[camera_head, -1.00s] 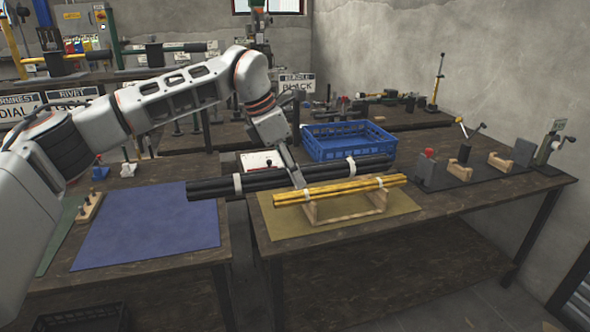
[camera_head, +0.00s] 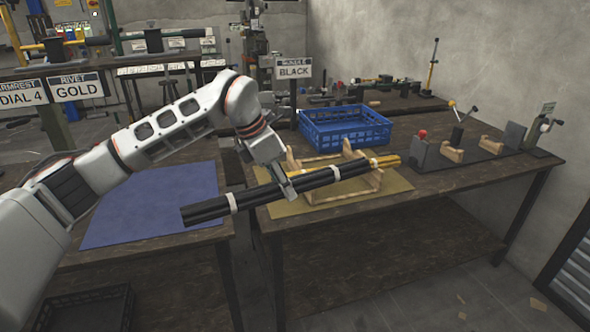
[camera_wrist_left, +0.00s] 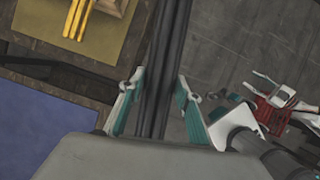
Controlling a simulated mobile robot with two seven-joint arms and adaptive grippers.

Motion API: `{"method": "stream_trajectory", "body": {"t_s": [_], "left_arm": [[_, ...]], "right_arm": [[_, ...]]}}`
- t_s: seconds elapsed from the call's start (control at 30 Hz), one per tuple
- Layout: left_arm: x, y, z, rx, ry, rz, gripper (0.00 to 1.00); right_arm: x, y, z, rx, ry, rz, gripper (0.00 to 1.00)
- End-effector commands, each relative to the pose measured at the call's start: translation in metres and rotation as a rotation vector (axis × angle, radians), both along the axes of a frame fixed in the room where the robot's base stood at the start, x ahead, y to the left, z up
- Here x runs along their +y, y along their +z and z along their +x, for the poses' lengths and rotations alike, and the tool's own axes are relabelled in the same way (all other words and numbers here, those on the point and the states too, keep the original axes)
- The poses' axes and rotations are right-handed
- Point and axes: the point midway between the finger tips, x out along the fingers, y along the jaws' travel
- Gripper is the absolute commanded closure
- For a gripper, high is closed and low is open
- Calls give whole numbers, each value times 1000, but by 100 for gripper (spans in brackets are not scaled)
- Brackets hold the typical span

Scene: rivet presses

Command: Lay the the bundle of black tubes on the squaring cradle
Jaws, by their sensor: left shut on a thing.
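The bundle of black tubes (camera_head: 210,211), tied with white bands, is held in the air by my left gripper (camera_head: 288,189). It slants up to the right, its far end over the olive mat. In the left wrist view the left gripper (camera_wrist_left: 157,92) has its fingers on both sides of the bundle (camera_wrist_left: 168,40). A wooden cradle (camera_head: 372,184) stands on the mat behind the bundle, with yellow tubes (camera_head: 391,160) partly hidden. Another fixture with wooden notched blocks (camera_head: 453,152) stands empty at right. No label shows which is the squaring cradle.
A blue crate (camera_head: 345,139) stands behind the olive mat (camera_head: 270,210). A blue mat (camera_head: 155,212) lies on the left table, across a gap. A sign reading BLACK (camera_head: 294,70) stands behind. A lever and red knob (camera_head: 422,134) rise near the right fixture.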

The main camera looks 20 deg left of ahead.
Motion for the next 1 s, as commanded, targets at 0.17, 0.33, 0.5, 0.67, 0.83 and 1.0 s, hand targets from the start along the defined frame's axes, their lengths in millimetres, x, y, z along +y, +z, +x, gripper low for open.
{"method": "stream_trajectory", "body": {"t_s": [0.17,0.33,0.5,0.67,0.83,1.0], "left_arm": [[47,-29,-6,-1,135,-2,100],[89,-51,-13,-2,251,-2,100],[117,-66,-20,-4,326,-2,100],[134,-75,-25,-6,371,-2,100],[145,-80,-29,-6,386,-3,100],[144,-79,-28,-7,310,-4,100]], "right_arm": [[0,0,-1,1,0,0,60],[0,0,-1,2,1,0,60],[0,0,-1,2,1,0,60],[0,0,-1,2,1,0,60],[0,-1,-1,2,1,0,60],[0,-1,-1,3,0,0,60]]}}
